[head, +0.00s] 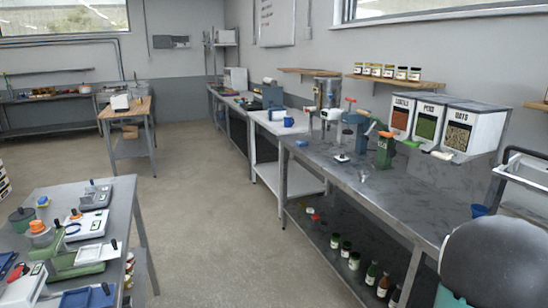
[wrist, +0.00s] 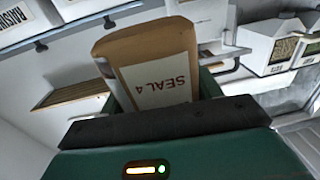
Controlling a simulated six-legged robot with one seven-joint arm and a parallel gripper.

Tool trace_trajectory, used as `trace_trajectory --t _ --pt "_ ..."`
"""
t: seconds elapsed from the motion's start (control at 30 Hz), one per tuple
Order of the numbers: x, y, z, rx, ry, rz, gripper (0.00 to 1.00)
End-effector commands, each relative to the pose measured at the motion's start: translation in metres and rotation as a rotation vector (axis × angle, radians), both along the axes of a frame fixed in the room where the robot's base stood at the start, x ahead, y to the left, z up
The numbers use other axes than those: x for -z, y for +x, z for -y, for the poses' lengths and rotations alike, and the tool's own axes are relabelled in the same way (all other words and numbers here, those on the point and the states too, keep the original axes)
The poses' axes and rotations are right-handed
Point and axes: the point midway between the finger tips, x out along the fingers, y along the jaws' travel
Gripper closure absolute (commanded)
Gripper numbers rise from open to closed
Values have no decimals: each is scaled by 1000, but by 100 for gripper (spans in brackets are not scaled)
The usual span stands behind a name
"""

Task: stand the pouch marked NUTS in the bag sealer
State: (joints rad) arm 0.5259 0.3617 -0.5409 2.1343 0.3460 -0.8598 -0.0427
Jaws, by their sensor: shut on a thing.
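My gripper (wrist: 163,90) is shut on a brown kraft pouch (wrist: 150,42), seen in the wrist view. The pouch stands out beyond the fingers, slightly tilted in the picture. Its pale label reads SEAL 4, upside down; the word NUTS does not show on the face I see. Parts of the green fingers show at both sides of the pouch.
The left steel table (head: 125,200) is crowded. A wooden-topped table (head: 135,108) stands further back.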

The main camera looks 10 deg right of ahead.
Motion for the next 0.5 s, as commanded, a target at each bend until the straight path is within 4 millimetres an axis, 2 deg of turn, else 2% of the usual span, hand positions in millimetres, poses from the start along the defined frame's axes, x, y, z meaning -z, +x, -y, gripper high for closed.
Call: trace_trajectory --t 0.17,0.27,0.5 --pt "29 68 -38 -140 4 -3 60" --pt "48 109 -69 -235 5 -4 60" --pt "94 194 -156 -466 4 -3 60"
